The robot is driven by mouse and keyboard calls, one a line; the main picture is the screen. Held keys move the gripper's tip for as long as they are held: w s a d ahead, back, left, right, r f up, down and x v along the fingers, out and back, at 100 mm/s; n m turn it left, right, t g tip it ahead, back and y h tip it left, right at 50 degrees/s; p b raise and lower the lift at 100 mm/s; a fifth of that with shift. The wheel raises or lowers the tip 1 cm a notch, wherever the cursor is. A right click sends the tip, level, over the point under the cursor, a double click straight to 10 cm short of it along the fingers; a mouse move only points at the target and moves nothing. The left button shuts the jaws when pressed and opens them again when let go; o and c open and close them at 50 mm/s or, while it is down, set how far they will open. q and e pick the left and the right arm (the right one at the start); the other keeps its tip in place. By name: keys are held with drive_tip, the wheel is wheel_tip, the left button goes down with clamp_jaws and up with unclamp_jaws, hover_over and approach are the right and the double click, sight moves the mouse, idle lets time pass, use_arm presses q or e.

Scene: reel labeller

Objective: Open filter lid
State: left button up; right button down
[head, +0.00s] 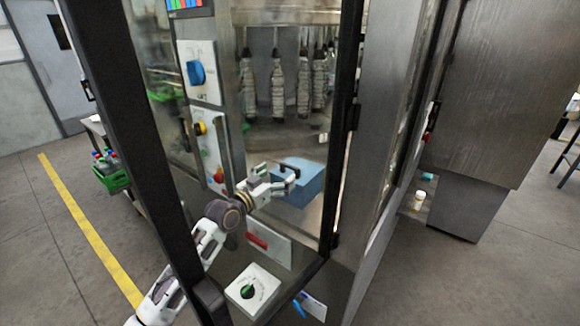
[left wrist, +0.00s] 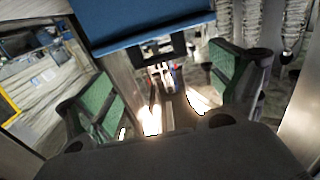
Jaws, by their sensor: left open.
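A blue box-like part (head: 310,184), which looks like the filter lid, sits inside the machine, with a dark handle at its top. My left gripper (head: 284,179) reaches in through the machine's opening and is at this handle in the head view. In the left wrist view the blue part (left wrist: 140,24) fills the top, with a black handle (left wrist: 152,50) on its lower edge. The left gripper (left wrist: 165,88) is open there, its green-padded fingers spread on either side of the handle's line, with nothing between the pads. I cannot tell whether it touches the handle. My right gripper is not in view.
A white dial box (head: 252,290) is below. Several wrapped hanging parts (head: 278,88) are behind. Open floor (head: 60,260) lies at left.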

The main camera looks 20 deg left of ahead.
use_arm(q)
drive_tip(key=shift+p+x, duration=0.5)
drive_tip(key=shift+x, duration=3)
drive_tip(key=c, duration=1.5)
